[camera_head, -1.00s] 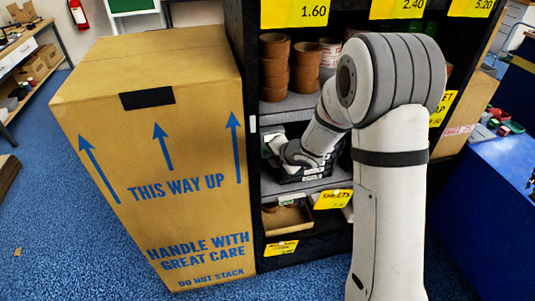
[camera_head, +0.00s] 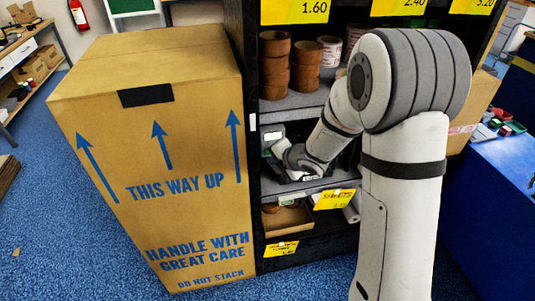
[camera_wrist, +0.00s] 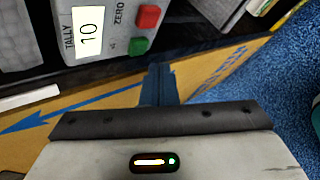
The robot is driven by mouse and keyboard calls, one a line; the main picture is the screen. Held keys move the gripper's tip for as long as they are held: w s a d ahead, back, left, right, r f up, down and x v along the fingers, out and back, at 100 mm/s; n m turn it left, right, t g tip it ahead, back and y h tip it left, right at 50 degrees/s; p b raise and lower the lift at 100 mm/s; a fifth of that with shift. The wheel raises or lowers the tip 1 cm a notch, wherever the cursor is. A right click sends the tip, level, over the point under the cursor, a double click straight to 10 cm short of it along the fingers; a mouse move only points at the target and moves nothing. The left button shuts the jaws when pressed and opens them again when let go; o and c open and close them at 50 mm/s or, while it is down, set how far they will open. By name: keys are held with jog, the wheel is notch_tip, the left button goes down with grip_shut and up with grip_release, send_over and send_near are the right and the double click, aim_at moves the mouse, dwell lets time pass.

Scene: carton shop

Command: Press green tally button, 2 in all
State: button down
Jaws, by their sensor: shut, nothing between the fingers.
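The tally counter (camera_wrist: 100,25) is a grey box at the top left of the wrist view. Its display (camera_wrist: 88,32) reads 10, beside the label TALLY. A red button (camera_wrist: 149,16) marked ZERO sits above the green button (camera_wrist: 138,46). My gripper (camera_wrist: 160,68) is shut and empty, its dark fingertips just below and right of the green button in the picture, with a visible gap between them. In the head view the counter (camera_head: 271,137) stands on the middle shelf, partly hidden by my wrist; my fingertips are hidden there.
A large carton (camera_head: 155,160) stands close on the left of the dark shelf unit. Yellow price tags (camera_head: 334,199) hang on shelf edges.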

jog(key=s, duration=0.2)
jog(key=s+d+b, duration=0.1)
jog(key=s, duration=0.1)
dwell(2.5)
jog(key=s+d+r+m+h, duration=0.3)
jog(key=d+r+m, duration=0.1)
jog(key=d+m, duration=0.3)
jog(key=s+d+r+m+h, duration=0.2)
jog(key=d+r+m+h, duration=0.15)
jog(key=d+m, duration=0.25)
jog(key=s+d+r+m+g, duration=0.1)
jog(key=s+r+m+g, duration=0.1)
jog(key=s+m, duration=0.5)
jog(key=s+d+r+m+g, duration=0.1)
jog(key=s+r+m+g, duration=0.1)
jog(key=s+m, duration=0.6)
jog(key=s, duration=0.4)
jog(key=shift+s+r+g, duration=0.15)
jog(key=shift+s+g, duration=0.1)
jog(key=shift+g, duration=0.15)
